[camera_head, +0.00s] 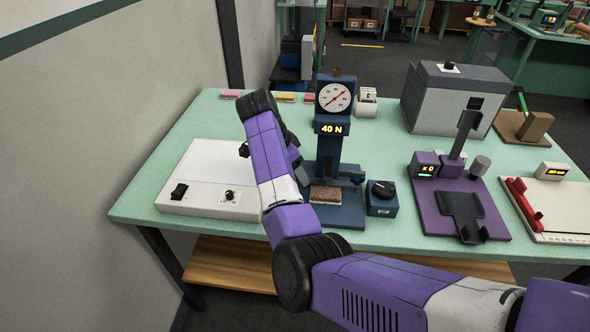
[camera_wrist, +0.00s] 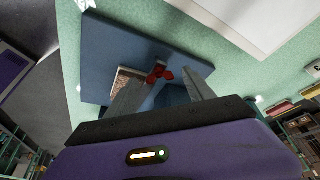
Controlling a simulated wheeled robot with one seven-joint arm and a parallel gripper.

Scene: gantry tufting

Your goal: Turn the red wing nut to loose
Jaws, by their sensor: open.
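The small red wing nut (camera_wrist: 159,73) shows in the wrist view, between the tips of my gripper's two grey fingers (camera_wrist: 169,75). The fingers are apart, with nothing held between them. I cannot tell how far beyond the tips the nut lies. Its blue press stand (camera_head: 327,160) is in the middle of the table in the head view, with a round dial and a "40 N" readout. A brown textured block (camera_head: 325,194) sits on the stand's base. In the head view my arm hides the wing nut and most of my gripper.
On the green table (camera_head: 195,120), a white box with a switch (camera_head: 205,180) stands left of the stand. A blue knob box (camera_head: 382,198) is close on its right. Farther right are a purple-based device (camera_head: 490,200), a grey box (camera_head: 455,100) and a white panel with a red bar (camera_head: 560,212).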

